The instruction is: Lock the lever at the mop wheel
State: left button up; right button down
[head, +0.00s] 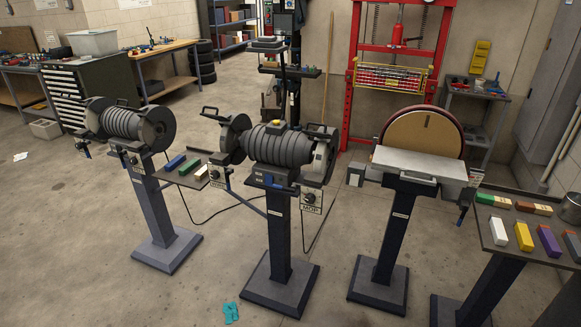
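The middle bench machine (283,146) stands on a dark pedestal, with a ribbed grey motor body. A plate reading MOP (311,197) hangs below its right end, under a pale wheel (327,152) partly covered by a dark guard. A small round grey fitting sits just above the plate. A black handle shows by the top of this right end. The lever is too small and dark for me to tell its position. A second plate (222,174) hangs at the machine's left end, its lettering unclear. Neither of my grippers is in view.
A second grinder (124,125) stands to the left, and a disc sander (423,135) to the right. Small trays hold colored bars (175,163) (525,237). A cable runs across the floor. A teal cloth (231,312) lies in front. Floor between the pedestals is open.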

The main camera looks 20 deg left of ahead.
aim_at(276, 186)
jog(key=i+j+u, duration=0.1)
jog(key=i+j, duration=0.2)
jog(key=i+j+u, duration=0.15)
jog(key=i, duration=0.3)
jog(key=i+j+u, duration=0.1)
jog(key=i+j, duration=0.2)
jog(key=j, duration=0.2)
